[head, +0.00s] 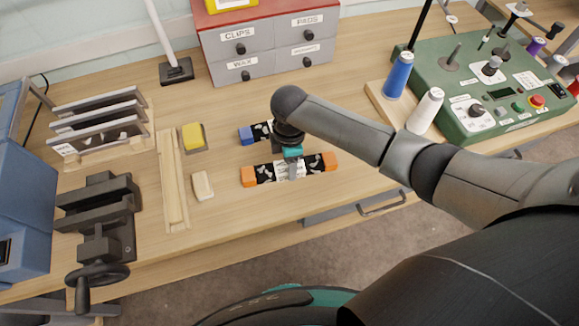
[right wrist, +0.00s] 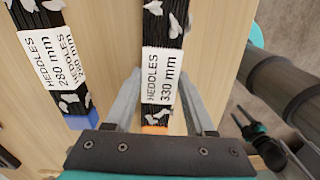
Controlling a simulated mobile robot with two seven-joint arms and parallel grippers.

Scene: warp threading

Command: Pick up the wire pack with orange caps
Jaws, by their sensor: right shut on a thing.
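The wire pack with orange caps (head: 265,173) is a dark strip with a white label and an orange block at each end, on the wooden bench. It also shows in the right wrist view (right wrist: 160,78), where its label reads HEDDLES 330 mm. My right gripper (head: 292,168) reaches down over its middle and is shut on it, one finger along each long side. Whether the pack touches the bench is unclear. A similar pack with blue caps (head: 247,135) lies just behind, partly hidden by my arm; its label reads 280 mm (right wrist: 44,55).
A grey drawer box (head: 222,62) stands behind. A blue spool (head: 398,75), a white spool (head: 425,112) and a green control panel (head: 463,90) stand right. A yellow sponge (head: 193,136), a beige block (head: 203,186) and a vise (head: 100,215) are left. Bench is clear in front.

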